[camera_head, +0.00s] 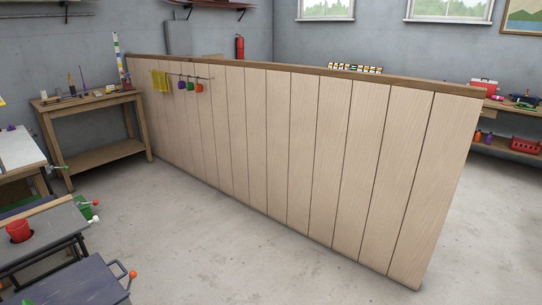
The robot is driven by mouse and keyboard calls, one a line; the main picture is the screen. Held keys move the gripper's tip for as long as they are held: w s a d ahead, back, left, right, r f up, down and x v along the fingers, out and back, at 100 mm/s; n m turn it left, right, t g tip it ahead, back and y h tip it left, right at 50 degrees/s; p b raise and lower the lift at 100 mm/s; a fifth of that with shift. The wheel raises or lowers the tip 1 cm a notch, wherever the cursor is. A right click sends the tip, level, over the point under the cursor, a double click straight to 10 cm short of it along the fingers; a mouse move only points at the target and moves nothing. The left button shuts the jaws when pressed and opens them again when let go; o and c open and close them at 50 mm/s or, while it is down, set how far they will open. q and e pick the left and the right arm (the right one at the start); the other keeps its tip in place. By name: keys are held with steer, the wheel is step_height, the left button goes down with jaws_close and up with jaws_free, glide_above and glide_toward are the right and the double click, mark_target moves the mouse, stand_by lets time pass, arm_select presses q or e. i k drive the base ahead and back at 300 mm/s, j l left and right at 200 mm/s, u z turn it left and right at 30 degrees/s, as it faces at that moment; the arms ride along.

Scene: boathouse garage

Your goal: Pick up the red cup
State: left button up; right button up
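A red cup-like container (18,230) stands upright on a grey-topped workbench (50,240) at the lower left, close to the left picture edge. Neither of my grippers is in view.
A long wooden partition (290,150) crosses the middle and blocks the space behind it. A wooden table (100,101) with small items stands at the left. The concrete floor (240,250) in front is clear.

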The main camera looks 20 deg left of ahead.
mark_target(19, 230)
steer(key=i+u, duration=0.35)
steer(key=i, duration=0.25)
steer(key=i+l+u, duration=0.1)
steer(key=i+u, duration=0.2)
steer(key=i, duration=0.3)
steer(key=i+l+u, duration=0.35)
steer(key=i, duration=0.2)
steer(key=i+j+u, duration=0.1)
steer(key=i+u, duration=0.5)
steer(key=u, duration=0.2)
steer(key=i+u, duration=0.3)
steer(key=u, duration=0.15)
steer(key=i+l+u, duration=0.25)
steer(key=u, duration=0.15)
steer(key=i+l+u, duration=0.25)
steer(key=u, duration=0.15)
